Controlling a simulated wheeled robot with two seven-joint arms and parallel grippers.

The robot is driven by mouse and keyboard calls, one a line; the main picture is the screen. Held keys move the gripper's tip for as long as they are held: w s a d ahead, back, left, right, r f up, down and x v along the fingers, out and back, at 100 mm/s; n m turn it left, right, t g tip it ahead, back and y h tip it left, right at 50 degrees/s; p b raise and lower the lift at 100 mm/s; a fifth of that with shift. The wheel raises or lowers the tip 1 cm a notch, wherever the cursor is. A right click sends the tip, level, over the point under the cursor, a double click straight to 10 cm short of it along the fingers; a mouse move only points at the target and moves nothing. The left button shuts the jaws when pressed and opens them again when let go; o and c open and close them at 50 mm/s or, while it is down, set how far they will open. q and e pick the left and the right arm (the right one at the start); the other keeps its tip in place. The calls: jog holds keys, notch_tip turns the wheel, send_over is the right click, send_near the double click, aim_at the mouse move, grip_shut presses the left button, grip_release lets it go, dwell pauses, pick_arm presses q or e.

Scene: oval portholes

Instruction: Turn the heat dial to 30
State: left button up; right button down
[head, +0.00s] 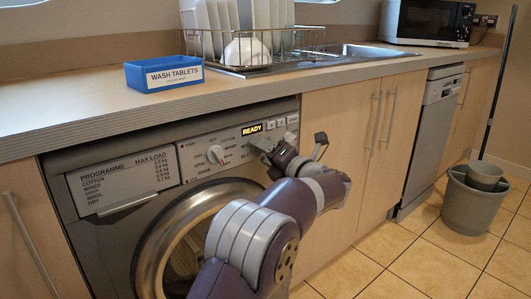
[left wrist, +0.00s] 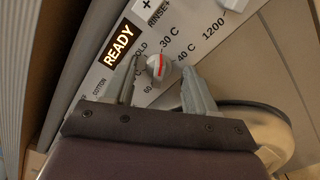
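The heat dial (left wrist: 159,66) is a small pale knob with a red line across it, on the washing machine's panel in the left wrist view. Labels COLD, 30 C, 40 C and 60 stand around it. In the head view the left gripper (head: 290,146) is at the right part of the washing machine (head: 125,215) panel and hides the heat dial.
The programme dial (head: 215,154) is left of the gripper, below the lit READY display (head: 252,128). The round door (head: 150,245) is below. The worktop (head: 95,112) overhangs the panel and carries a blue wash tablets box (head: 160,75). A bucket (head: 470,208) stands at far right.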

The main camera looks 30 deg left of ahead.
pick_arm(q)
jog(key=p+v, duration=0.4)
jog(key=v, duration=0.8)
jog(key=shift+s+d+p, duration=0.2)
jog(key=shift+d+p, duration=0.15)
